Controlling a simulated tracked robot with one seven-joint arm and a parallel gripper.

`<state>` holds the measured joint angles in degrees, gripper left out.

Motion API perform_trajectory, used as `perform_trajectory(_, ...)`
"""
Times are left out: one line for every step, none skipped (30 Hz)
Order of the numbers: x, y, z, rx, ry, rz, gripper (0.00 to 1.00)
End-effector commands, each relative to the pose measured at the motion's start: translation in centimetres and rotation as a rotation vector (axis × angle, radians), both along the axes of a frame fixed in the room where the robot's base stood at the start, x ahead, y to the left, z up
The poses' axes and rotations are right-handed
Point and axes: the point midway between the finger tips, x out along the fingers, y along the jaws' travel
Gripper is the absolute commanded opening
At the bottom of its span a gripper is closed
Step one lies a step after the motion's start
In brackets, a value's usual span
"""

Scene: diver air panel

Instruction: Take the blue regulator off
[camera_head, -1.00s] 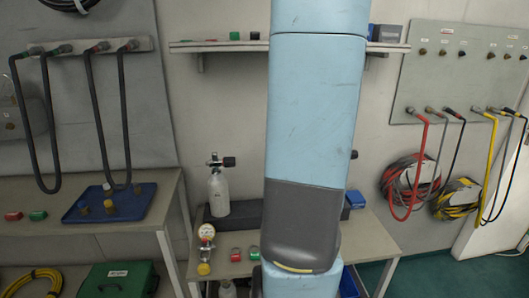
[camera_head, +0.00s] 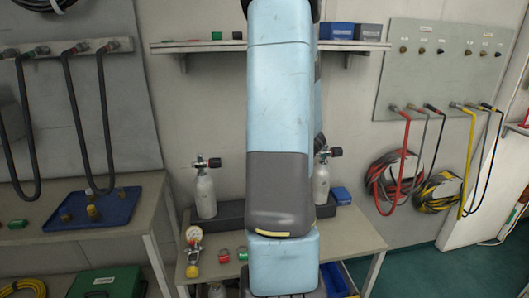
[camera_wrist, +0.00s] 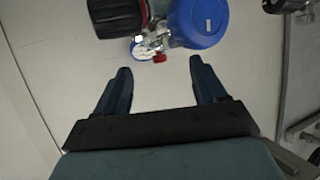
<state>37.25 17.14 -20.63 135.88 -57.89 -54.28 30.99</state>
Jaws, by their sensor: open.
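The blue regulator (camera_wrist: 198,22) is at the top of the wrist view, a round blue body with a small white label, joined to a chrome fitting. A black ribbed knob (camera_wrist: 116,16) with a red ring lies to its left. A small red part (camera_wrist: 159,58) shows under the fitting. My gripper (camera_wrist: 161,66) is open and empty, with its two fingertips below the regulator in the picture and apart from it. The head view does not show the regulator or my gripper; my arm blocks the middle.
A grey bottle (camera_head: 205,192) and another bottle (camera_head: 321,183) stand on the bench in a dark rack. A gauge (camera_head: 194,234) with a yellow part stands at the bench's left. Hoses hang from the wall panel (camera_head: 440,70) at right. A blue tray (camera_head: 120,212) lies on the left table.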

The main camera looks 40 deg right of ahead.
Motion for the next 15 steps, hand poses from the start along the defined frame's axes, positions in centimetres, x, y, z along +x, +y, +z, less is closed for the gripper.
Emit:
perform_trajectory(0.2,0.0,-0.1,0.0,0.0,0.0,0.71)
perform_trajectory(0.3,0.0,-0.1,-0.001,0.0,0.0,0.71)
perform_trajectory(0.4,-0.1,-0.2,-0.001,0.0,0.0,0.71)
perform_trajectory(0.5,-0.1,-0.2,-0.001,0.0,0.0,0.71)
perform_trajectory(0.6,-0.1,-0.3,-0.001,0.001,0.0,0.71)
perform_trajectory(0.9,-0.2,-0.4,-0.001,0.001,0.0,0.71)
perform_trajectory(1.1,-0.3,-0.5,0.0,0.001,0.0,0.71)
perform_trajectory(1.4,-0.4,-0.6,0.0,0.001,0.0,0.71)
perform_trajectory(1.8,-0.4,-0.8,0.0,0.001,0.001,0.71)
perform_trajectory(2.2,-0.5,-1.0,0.0,0.002,0.001,0.71)
perform_trajectory(2.6,-0.6,-1.1,0.0,0.002,0.002,0.71)
perform_trajectory(3.1,-0.8,-1.3,0.0,0.002,0.002,0.71)
perform_trajectory(3.5,-0.9,-1.5,0.0,0.001,0.001,0.71)
perform_trajectory(3.9,-0.9,-1.6,0.0,0.002,0.001,0.71)
perform_trajectory(4.3,-1.1,-1.8,-0.001,0.002,0.002,0.71)
